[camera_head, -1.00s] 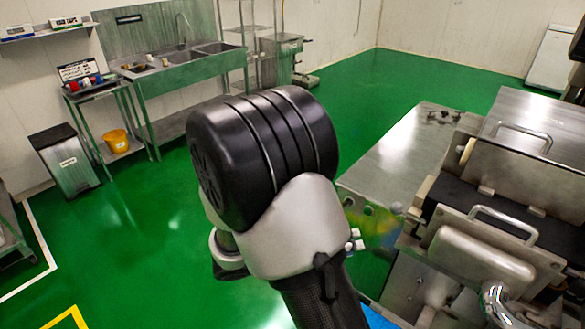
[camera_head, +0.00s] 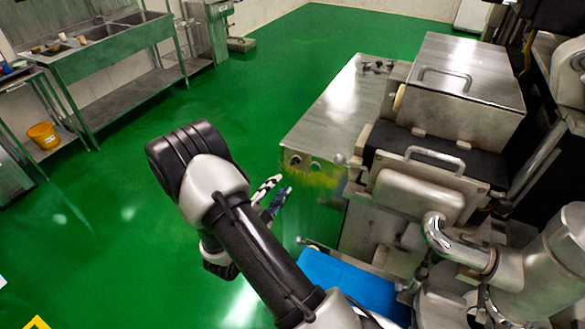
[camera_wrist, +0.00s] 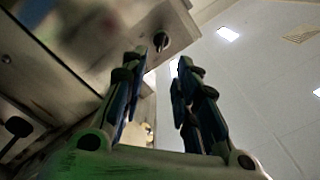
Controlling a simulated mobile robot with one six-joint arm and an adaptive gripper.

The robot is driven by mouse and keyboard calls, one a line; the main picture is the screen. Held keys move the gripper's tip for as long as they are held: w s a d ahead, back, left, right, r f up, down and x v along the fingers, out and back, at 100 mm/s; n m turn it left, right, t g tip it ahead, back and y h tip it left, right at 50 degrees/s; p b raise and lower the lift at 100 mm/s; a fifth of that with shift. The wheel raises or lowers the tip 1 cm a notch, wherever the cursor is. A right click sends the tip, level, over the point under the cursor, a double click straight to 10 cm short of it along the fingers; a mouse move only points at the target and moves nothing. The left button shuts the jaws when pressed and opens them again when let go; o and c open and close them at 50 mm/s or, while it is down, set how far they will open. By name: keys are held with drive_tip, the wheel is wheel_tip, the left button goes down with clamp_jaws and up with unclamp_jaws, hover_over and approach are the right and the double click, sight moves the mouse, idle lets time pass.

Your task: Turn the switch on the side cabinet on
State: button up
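The side cabinet (camera_head: 345,100) is a steel box with a flat top, right of centre in the head view. Its near end face carries small round knobs, including a switch-like knob (camera_head: 316,167). My gripper (camera_head: 279,188) is open and empty, its fingers pointing toward that face, just left of and below the knobs. In the wrist view, a dark knob (camera_wrist: 161,41) on the cabinet face (camera_wrist: 115,30) shows just beyond the open fingertips (camera_wrist: 162,58), apart from them. Which knob this is, and its setting, I cannot tell.
The encrusting machine (camera_head: 415,185) stands right of the cabinet, close to my arm. A blue panel (camera_head: 345,280) lies below it. Green floor left of the cabinet is clear.

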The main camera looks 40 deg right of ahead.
sight(295, 163)
drive_tip(key=b+x, duration=0.1)
drive_tip(key=x, duration=0.9)
drive_tip(key=shift+d, duration=0.2)
clamp_jaws()
